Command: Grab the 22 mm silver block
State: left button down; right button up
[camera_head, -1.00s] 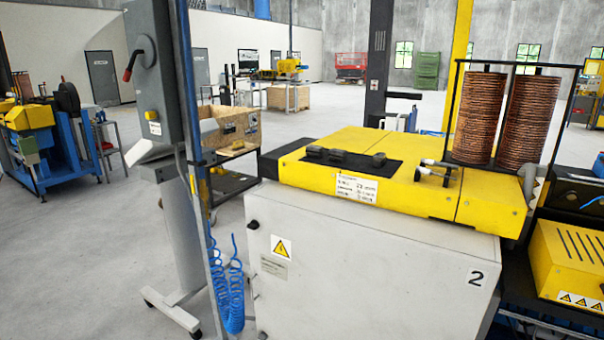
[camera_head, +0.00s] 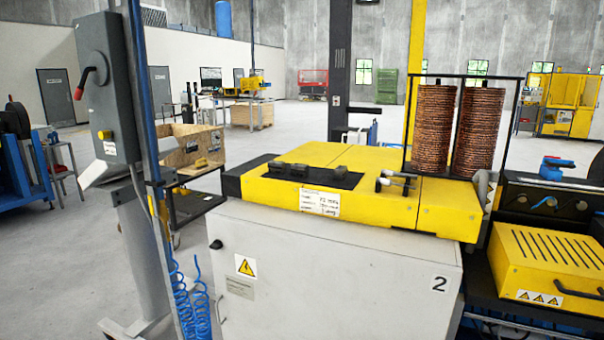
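Several small dark grey blocks (camera_head: 307,170) lie in a row on a black mat (camera_head: 345,181) on top of the yellow machine cover. At this distance I cannot tell which one is the 22 mm silver block. Small silver-grey parts (camera_head: 394,178) stand on the yellow cover to the right of the mat; I cannot tell exactly what they are. Neither of my grippers shows in the head view.
The white machine cabinet (camera_head: 330,272) stands ahead. Copper coils (camera_head: 433,130) rise in a black frame at its back right. A grey control post (camera_head: 112,100) and blue hoses (camera_head: 190,305) stand on the left. A yellow vented box (camera_head: 550,255) is at right.

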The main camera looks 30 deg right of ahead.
aim_at(299, 169)
jog(key=z, duration=1)
jog(key=i+j+z, duration=0.1)
jog(key=i+j, duration=0.15)
jog(key=i+j+z, duration=0.1)
jog(key=j, duration=0.3)
jog(key=i+j+z, duration=0.15)
jog(key=i+j, duration=0.15)
jog(key=i+j+z, duration=0.1)
jog(key=j, duration=0.35)
jog(key=i+j+z, duration=0.1)
jog(key=i+j, duration=0.15)
jog(key=j, duration=0.15)
jog(key=i+j+z, duration=0.1)
jog(key=j, duration=0.3)
jog(key=i, duration=0.05)
